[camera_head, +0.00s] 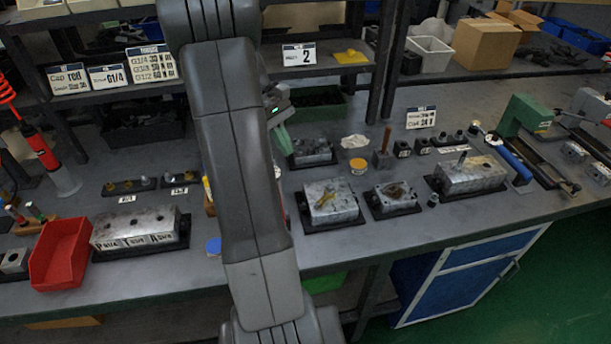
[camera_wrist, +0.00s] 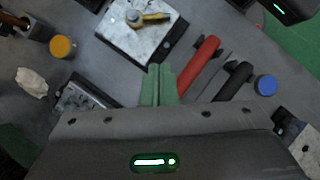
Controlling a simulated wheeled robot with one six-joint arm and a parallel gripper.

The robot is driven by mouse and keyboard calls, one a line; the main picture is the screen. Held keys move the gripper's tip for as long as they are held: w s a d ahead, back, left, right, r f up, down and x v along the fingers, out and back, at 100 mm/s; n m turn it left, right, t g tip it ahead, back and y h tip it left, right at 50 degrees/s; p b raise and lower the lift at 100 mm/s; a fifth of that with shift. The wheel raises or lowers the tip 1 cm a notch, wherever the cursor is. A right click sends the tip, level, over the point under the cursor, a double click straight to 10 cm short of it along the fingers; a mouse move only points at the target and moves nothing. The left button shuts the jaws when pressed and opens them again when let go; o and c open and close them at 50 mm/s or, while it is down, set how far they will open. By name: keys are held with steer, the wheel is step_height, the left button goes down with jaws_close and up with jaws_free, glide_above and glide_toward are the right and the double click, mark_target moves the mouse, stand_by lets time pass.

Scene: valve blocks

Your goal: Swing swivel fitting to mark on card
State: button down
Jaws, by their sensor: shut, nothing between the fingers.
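The swivel fitting (camera_head: 326,196) is a small brass-yellow piece on top of a grey metal block (camera_head: 345,207) right of my arm. In the wrist view the fitting (camera_wrist: 147,17) has a round head, and its yellow arm points right, across the block (camera_wrist: 135,42). My gripper (camera_head: 281,138) hangs behind the fitting's block in the head view. Its green fingers (camera_wrist: 159,85) are shut and empty, apart from the fitting. A white card (camera_head: 299,54) on the shelf reads 2; its smaller writing is too small to read.
A red-handled tool (camera_wrist: 202,62), a black-handled tool (camera_wrist: 235,78) and a blue cap (camera_wrist: 266,85) lie near the fingers. Other blocks (camera_head: 395,196) stand to the right. A yellow cap (camera_head: 358,166) is behind the fitting's block. Bare bench (camera_head: 330,246) shows in front.

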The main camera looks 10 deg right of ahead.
glide_toward(320, 202)
step_height(320, 202, down, 4)
steer(key=w, duration=0.2)
steer(key=shift+s+d+f+p, duration=0.25)
steer(key=shift+s+d+f, duration=0.15)
steer(key=shift+s+f, duration=0.3)
steer(key=shift+s+d+f+p, duration=0.2)
steer(key=shift+s+d+f, duration=0.25)
steer(key=shift+s, duration=0.4)
steer(key=shift+a, duration=0.1)
steer(key=shift+s+n+t+h+b, duration=0.35)
steer(key=shift+s+n, duration=0.1)
steer(key=shift+n, duration=0.45)
steer(key=n, duration=0.1)
steer(key=s+n+t+b, duration=0.1)
steer(key=shift+d+f+n+h, duration=0.15)
steer(key=shift+d+n+h, duration=0.15)
steer(key=shift+d+h, duration=0.05)
steer(key=n, duration=0.1)
steer(key=s+d+n+t+b, duration=0.1)
steer(key=n+t, duration=0.1)
steer(key=n, duration=0.1)
steer(key=shift+s+d+h, duration=0.25)
steer(key=shift+s+h, duration=0.05)
steer(key=shift+d, duration=0.1)
steer(key=shift+s+d+b, duration=0.1)
steer(key=shift+b, duration=0.2)
